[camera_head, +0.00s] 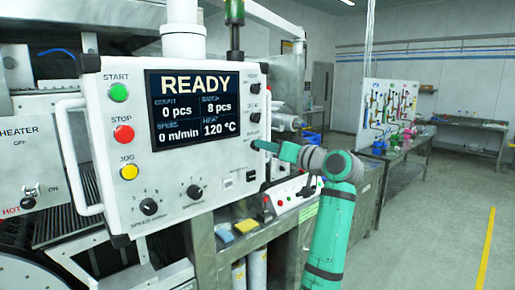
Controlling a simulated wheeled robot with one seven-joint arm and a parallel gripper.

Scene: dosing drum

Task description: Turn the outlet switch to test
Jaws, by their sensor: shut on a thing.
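The white control panel (200,170) stands at the left, with a column of small dark knobs near its right edge. An upper knob (254,88) and a middle knob (255,116) show, with labels too small to read surely. My gripper (257,145) is at the panel's right edge, just below these knobs. It is shut on a small switch there, which the gripper mostly hides. I cannot read that switch's label or tell which way it points. My green arm reaches to it from the lower right.
The screen (195,108) reads READY, 0 pcs and 120 °C. Start (118,92), stop (123,133) and jog (129,172) buttons line the panel's left. A workbench (405,160) stands behind; the floor at right is open.

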